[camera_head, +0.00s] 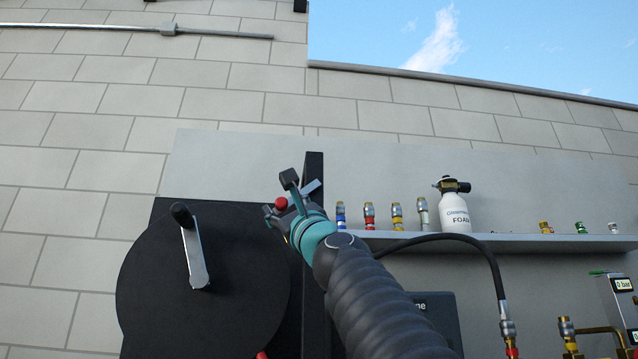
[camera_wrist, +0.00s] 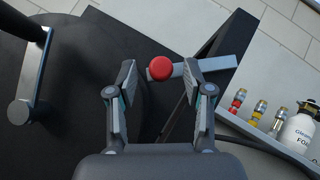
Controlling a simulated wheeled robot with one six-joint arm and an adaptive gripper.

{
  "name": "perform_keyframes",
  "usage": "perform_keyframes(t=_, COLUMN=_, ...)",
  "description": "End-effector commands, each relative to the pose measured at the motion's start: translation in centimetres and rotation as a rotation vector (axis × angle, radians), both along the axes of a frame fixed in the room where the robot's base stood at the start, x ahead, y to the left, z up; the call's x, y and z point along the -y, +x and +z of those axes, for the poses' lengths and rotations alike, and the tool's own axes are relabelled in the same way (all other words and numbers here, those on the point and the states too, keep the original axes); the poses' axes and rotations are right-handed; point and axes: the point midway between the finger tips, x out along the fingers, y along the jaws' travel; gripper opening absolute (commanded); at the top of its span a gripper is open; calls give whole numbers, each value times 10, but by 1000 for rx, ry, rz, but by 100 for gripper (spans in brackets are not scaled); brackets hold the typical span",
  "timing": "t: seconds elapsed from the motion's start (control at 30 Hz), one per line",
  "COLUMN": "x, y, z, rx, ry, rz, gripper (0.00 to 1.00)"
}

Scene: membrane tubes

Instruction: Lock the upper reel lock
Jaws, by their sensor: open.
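The upper reel lock shows as a red ball knob (camera_head: 281,203) on a light grey metal bar, at the right side of the black reel (camera_head: 205,290). In the wrist view the red knob (camera_wrist: 161,67) appears between my two fingertips, and the grey bar (camera_wrist: 222,64) runs right behind the right finger. My gripper (camera_head: 290,195) is open around or just short of the knob; I cannot tell whether a finger touches it. My gripper also fills the middle of the wrist view (camera_wrist: 158,78). Another red part (camera_head: 262,355) is cut off at the bottom edge of the head view.
The reel's crank handle (camera_head: 194,250) stands out left of my gripper. A black upright post (camera_head: 314,250) is close to my wrist. A shelf (camera_head: 520,240) at right holds coloured couplings and a white foam bottle (camera_head: 455,210). A black hose (camera_head: 455,236) loops below it.

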Motion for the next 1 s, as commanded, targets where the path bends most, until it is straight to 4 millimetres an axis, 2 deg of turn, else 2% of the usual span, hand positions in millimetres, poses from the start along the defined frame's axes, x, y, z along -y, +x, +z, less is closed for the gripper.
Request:
perform_keyframes(t=0.37, x=21, y=-26, z=-1, rx=-2, ry=2, rz=-2, gripper=51)
perform_keyframes(t=0.7, x=54, y=-69, z=0, rx=0, ry=2, rz=-3, gripper=51)
perform_keyframes(t=1.0, x=72, y=-92, z=-1, rx=-1, ry=0, rz=-2, gripper=51)
